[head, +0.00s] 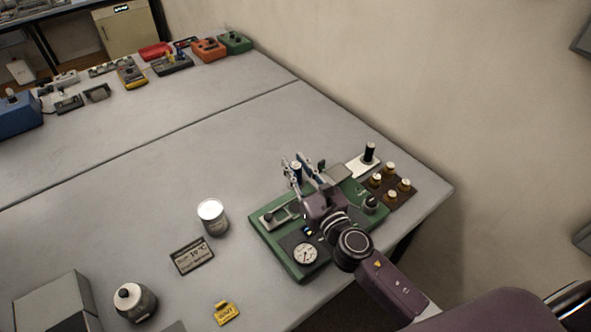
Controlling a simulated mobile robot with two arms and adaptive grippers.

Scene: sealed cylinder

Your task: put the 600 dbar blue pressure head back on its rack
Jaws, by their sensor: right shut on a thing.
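My right gripper (302,168) is over the green pressure device (270,242), its fingers pointing away from me. It is shut on a small dark blue piece with a pale top, the blue pressure head (297,174), which is partly hidden by the fingers. I cannot tell whether the head touches the device below. A brown rack (402,197) at the right of the device holds several brass heads with white tops. My left gripper is not in view.
A round gauge (305,254) is on the device's front. A black cylinder (369,153) stands on a white plate behind the rack. The middle table is clear.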

